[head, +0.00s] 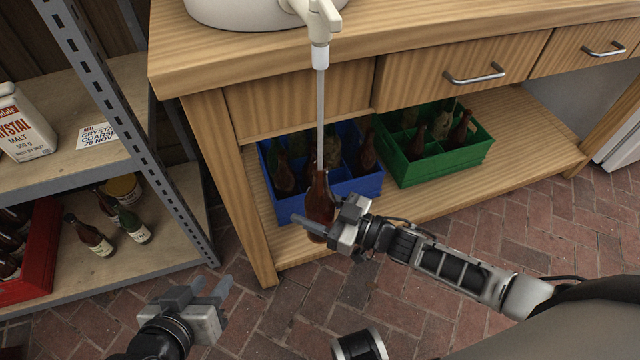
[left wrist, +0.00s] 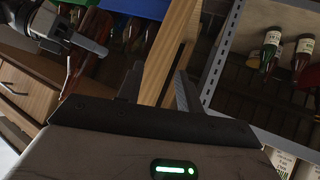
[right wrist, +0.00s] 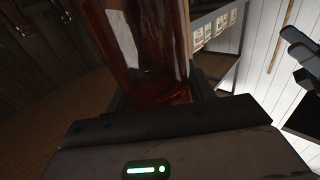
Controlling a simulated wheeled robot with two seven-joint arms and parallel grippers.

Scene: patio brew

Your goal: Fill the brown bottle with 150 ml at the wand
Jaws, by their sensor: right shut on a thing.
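The brown bottle (head: 319,200) is upright below the white tap, in front of the blue crate. My right gripper (head: 335,232) is shut on its body; the bottle also fills the upper middle of the right wrist view (right wrist: 150,45). The thin grey wand (head: 320,120) hangs straight down from the tap (head: 320,30) and meets the bottle's mouth; its lower end is lost at the neck. I cannot tell the liquid level in the bottle. My left gripper (head: 212,288) is open and empty above the brick floor at lower left.
A blue crate (head: 350,190) and a green crate (head: 440,168), both with bottles, stand on the bench's lower shelf. At left, a metal rack holds a malt carton (head: 22,128), a red crate (head: 35,270) and loose bottles (head: 90,236). The brick floor in front is clear.

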